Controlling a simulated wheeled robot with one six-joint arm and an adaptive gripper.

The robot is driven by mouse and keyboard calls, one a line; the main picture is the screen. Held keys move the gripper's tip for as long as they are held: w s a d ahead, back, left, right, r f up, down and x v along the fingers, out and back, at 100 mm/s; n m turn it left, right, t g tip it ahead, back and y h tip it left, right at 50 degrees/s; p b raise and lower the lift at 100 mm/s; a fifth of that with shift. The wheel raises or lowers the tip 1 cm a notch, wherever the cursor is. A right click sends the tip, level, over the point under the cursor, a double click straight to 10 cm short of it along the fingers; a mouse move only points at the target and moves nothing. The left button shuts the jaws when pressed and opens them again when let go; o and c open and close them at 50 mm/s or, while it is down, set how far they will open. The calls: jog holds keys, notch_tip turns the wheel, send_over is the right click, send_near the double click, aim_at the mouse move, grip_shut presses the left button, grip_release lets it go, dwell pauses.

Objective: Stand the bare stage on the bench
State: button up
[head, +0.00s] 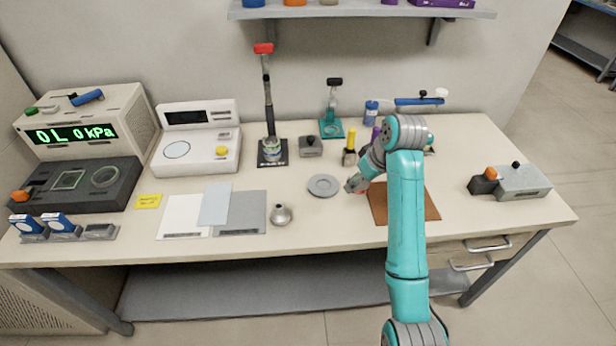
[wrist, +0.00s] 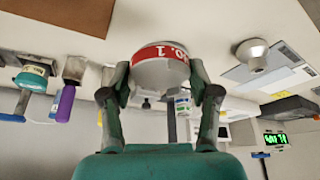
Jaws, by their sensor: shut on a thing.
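My gripper (wrist: 160,95) is shut on a pale round stage (wrist: 160,74) with a red band lettered "O. 1", one finger on each side of it. I cannot tell whether the stage touches the bench.
The grey disc (head: 323,186) lies left of my gripper, and a metal cone-shaped piece (head: 281,215) stands nearer the front edge. The brown mat (head: 425,203) lies partly under my arm. Coloured sheets (head: 240,215) lie further left. Small tools (head: 349,157) stand behind.

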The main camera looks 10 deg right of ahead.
send_over(353, 212)
jog(key=s, duration=0.1)
jog(key=f, duration=0.4)
jog(key=d+f, duration=0.1)
jog(key=shift+s+f, duration=0.15)
jog(key=shift+f, duration=0.25)
jog(key=shift+a+f, duration=0.1)
jog(key=shift+f, duration=2.05)
jog(key=shift+f, duration=0.2)
jog(key=o, duration=1.3)
jog(key=shift+c, duration=0.2)
